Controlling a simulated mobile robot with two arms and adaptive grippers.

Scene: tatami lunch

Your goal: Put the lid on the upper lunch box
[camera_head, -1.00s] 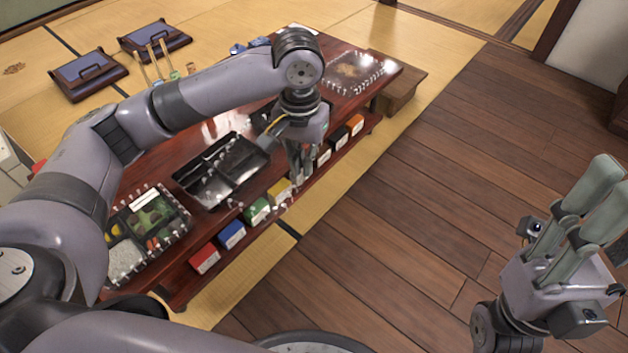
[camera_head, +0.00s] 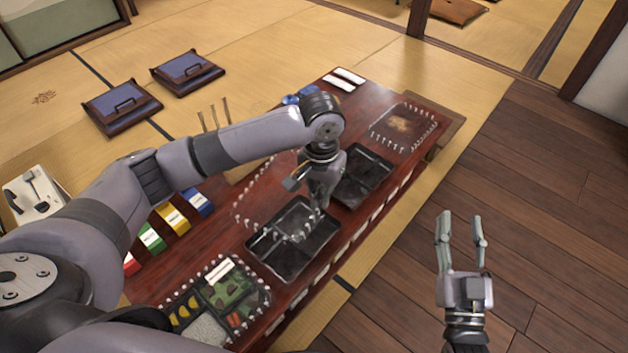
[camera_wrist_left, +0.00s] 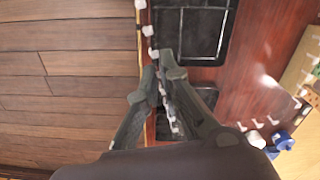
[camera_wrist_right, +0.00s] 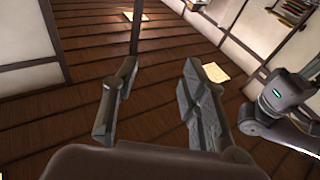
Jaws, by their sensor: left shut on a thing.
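My left gripper (camera_head: 320,203) is shut on the edge of a clear lid (camera_head: 262,200) with white clips, over the table's middle. The lid is hard to see; its clips also show beside the fingers in the left wrist view. An empty black lunch box (camera_head: 268,247) is below and left of the gripper. Another black lunch box (camera_head: 378,182) is up and right of it. A filled lunch box (camera_head: 262,296) with clips around its rim is at the near left. My right gripper (camera_head: 461,230) is open and empty, away from the table.
Coloured boxes (camera_head: 175,218) stand along the left side. Blue things and white strips (camera_head: 348,76) are at the far end. The wooden floor on the right is clear.

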